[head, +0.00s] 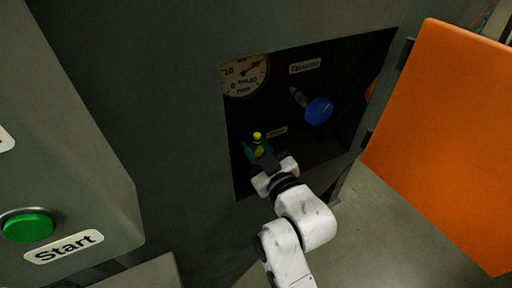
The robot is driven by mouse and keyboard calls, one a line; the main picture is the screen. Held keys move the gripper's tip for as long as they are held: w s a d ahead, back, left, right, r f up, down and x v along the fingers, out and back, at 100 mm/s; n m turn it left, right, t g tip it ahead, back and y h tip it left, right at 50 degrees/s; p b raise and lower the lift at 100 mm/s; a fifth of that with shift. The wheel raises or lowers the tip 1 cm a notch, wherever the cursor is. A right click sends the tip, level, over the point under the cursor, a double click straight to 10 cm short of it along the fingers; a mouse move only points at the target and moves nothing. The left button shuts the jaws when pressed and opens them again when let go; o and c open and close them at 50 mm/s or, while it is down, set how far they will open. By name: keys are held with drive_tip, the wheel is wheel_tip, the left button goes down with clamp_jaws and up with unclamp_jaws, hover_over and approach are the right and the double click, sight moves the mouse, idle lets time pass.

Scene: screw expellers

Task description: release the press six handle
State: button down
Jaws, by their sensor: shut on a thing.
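The press handle shows as a small yellow-green knob (257,136) inside the dark recess of the press, below the gauge. My gripper (258,150) reaches into the recess from below and is shut on the handle. The fingers hide most of the handle, and a yellow-green part also shows between them. A small label to the right of the handle is too small to read.
A round gauge (245,75) sits at the recess's upper left. A blue knob (319,110) is at the right, under a "Tension" label (305,66). An orange door (445,140) stands open at the right. A green Start button (28,228) is at the lower left.

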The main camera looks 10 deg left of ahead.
drive_tip(key=shift+r, duration=0.1)
drive_tip(key=c, duration=0.9)
unclamp_jaws()
drive_tip(key=shift+s, duration=0.1)
drive_tip(key=b+v, duration=0.1)
drive_tip(key=v, duration=0.9)
drive_tip(key=shift+s+d, duration=0.2)
drive_tip(key=shift+d, duration=0.05)
